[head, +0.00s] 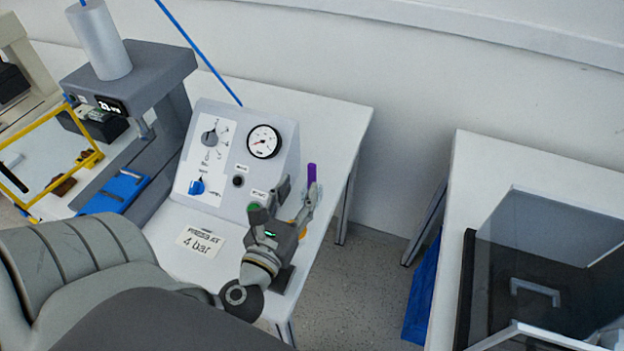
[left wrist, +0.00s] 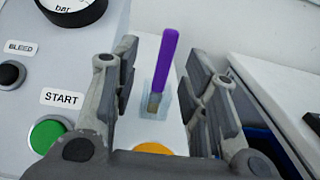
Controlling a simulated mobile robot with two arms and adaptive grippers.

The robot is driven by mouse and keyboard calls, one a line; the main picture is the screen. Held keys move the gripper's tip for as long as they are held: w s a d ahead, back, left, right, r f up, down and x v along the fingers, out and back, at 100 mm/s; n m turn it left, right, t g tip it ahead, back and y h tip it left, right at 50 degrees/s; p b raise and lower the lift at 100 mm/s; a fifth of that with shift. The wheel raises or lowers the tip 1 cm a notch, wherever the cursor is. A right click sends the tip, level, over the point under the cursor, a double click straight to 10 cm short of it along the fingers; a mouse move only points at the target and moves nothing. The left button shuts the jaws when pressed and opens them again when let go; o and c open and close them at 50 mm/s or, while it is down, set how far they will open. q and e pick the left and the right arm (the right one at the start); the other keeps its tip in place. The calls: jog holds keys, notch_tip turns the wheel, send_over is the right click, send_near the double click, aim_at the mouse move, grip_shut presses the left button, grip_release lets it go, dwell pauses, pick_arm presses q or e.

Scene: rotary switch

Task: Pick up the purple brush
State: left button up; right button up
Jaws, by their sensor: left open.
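The purple brush (head: 312,173) stands upright at the right side of the control box, near the table's right edge. In the left wrist view the brush (left wrist: 165,62) leans slightly, its lower end in or behind a small clear holder (left wrist: 150,100). My left gripper (head: 286,188) is open in front of the brush. In the left wrist view the brush shows between the two fingers of my left gripper (left wrist: 160,90), with visible gaps on both sides. The fingers do not appear to touch it. My right gripper is not in view.
The control box (head: 218,175) with gauge, knobs and green START button (left wrist: 46,137) stands close left of the gripper. A yellow-orange round part (left wrist: 153,148) lies below the brush. A press (head: 150,75) stands left. Another table (head: 452,200) with a dark glass-sided box is right, beyond a floor gap.

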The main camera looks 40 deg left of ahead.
aim_at(311, 174)
pick_arm(q)
jog(key=shift+w+a+r, duration=0.1)
jog(key=shift+w+a, duration=0.05)
jog(key=shift+w, duration=0.5)
jog(key=shift+w+r+p, duration=0.2)
jog(key=shift+w+p, duration=0.2)
jog(key=shift+w, duration=0.15)
jog(key=x, duration=0.2)
jog(key=p+x, duration=0.1)
jog(key=shift+w+d, duration=0.2)
jog(key=shift+d, duration=0.05)
jog(key=shift+w+a, duration=0.15)
jog(key=shift+w, duration=0.25)
grip_shut()
